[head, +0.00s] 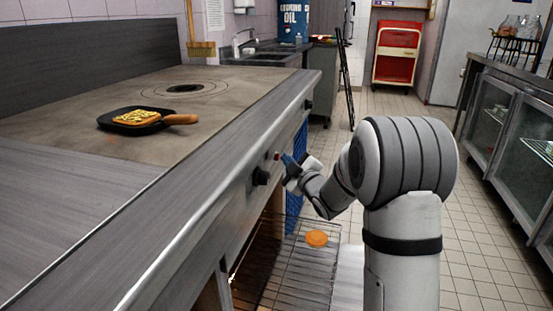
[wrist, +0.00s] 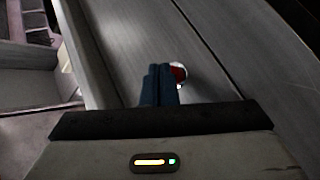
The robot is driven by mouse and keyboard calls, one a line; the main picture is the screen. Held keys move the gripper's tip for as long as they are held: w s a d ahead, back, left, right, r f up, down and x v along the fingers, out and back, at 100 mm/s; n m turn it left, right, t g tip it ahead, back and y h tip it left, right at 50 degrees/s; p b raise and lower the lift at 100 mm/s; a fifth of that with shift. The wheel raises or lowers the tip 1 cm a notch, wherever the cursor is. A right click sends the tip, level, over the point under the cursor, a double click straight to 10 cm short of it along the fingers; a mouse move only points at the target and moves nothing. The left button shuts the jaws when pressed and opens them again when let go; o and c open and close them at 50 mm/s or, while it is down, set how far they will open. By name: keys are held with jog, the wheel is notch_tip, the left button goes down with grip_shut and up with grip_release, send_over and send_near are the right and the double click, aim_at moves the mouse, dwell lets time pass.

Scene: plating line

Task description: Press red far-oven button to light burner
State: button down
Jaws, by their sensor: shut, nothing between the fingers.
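The red button (head: 277,155) sits on the oven's front panel, to the right of a black knob (head: 261,176). In the wrist view the red button (wrist: 178,73) shows in a pale ring just beyond the fingertips, partly hidden by them. My gripper (head: 285,160) is shut and empty, with its blue fingers pointing at the panel by the button. The closed fingers also show in the wrist view (wrist: 160,70). I cannot tell whether they touch the button. The burner (head: 184,88) is a dark ringed spot on the stovetop, and no flame shows on it.
A black pan (head: 131,121) with food and a wooden handle stands on the stovetop (head: 60,130). Below the panel, a wire rack (head: 290,275) sticks out with an orange round item (head: 317,238) on it. Glass-fronted cabinets (head: 510,145) line the right side. The tiled aisle between is clear.

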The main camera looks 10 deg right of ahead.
jog(key=shift+w+a, duration=0.1)
jog(key=shift+a, duration=0.05)
dwell(0.5)
jog(key=shift+s+d+b, duration=0.35)
jog(key=shift+s+d, duration=0.05)
jog(key=shift+d, duration=0.45)
jog(key=shift+s+d+b, duration=0.1)
jog(key=shift+s+d, duration=0.2)
jog(key=shift+d, duration=0.45)
jog(key=shift+s+d+b, duration=0.15)
jog(key=shift+s+d, duration=0.2)
jog(key=shift+d, duration=0.45)
jog(key=shift+s+d+b, duration=0.1)
jog(key=shift+s+d, duration=0.2)
jog(key=shift+d, duration=0.45)
